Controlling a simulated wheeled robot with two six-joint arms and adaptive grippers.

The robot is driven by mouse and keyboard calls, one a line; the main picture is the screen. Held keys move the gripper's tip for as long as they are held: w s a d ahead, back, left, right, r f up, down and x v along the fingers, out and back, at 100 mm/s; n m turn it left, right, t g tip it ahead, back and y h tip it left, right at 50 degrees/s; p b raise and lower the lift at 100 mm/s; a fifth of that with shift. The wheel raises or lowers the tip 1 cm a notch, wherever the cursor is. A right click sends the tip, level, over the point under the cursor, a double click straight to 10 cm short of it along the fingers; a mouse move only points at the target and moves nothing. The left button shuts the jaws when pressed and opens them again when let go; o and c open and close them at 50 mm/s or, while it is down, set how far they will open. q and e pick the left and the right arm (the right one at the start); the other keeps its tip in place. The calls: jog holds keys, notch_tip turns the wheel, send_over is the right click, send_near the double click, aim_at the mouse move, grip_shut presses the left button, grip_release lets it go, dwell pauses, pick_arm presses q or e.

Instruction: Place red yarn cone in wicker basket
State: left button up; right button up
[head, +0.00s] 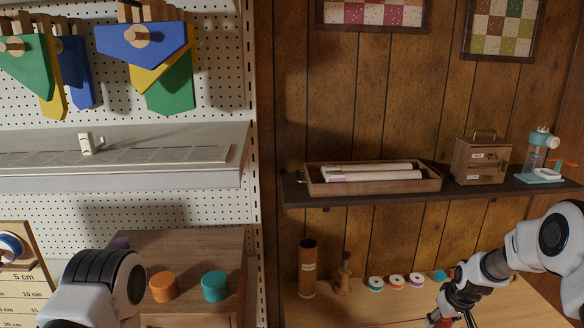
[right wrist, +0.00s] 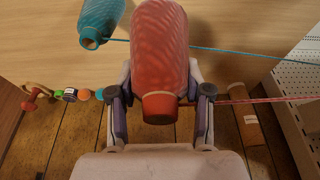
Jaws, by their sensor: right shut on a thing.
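The red yarn cone (right wrist: 160,48) is held between the two fingers of my right gripper (right wrist: 160,85) in the right wrist view. Its brown end (right wrist: 159,107) points toward the gripper's palm, and a red thread (right wrist: 255,100) runs off to the right. In the head view my right gripper (head: 458,314) is at the bottom right over the table, with only a small red part of the cone (head: 440,322) showing at the frame edge. My left arm shows at the lower left, but its gripper is out of frame. No wicker basket is visible in either view.
A brown tube (head: 307,268), a wooden stand (head: 344,274) and several small spools (head: 396,282) line the table's back. A shelf (head: 400,196) runs above. Orange (head: 163,287) and teal (head: 215,286) cylinders sit on a cabinet.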

jog(key=a+r+n+b, duration=0.1)
jog(key=a+r+b, duration=0.1)
jog(key=a, duration=0.5)
jog(key=a+r+b, duration=0.3)
jog(key=a, duration=0.4)
jog(key=s+a+f+m, duration=0.1)
jog(key=s+a, duration=0.1)
jog(key=s, duration=0.2)
jog(key=s+a+f+m+b, duration=0.1)
jog(key=s+a+f, duration=0.1)
jog(key=s, duration=0.3)
jog(key=shift+a, duration=0.35)
jog(key=shift+s+f, duration=0.1)
jog(key=shift+s, duration=0.05)
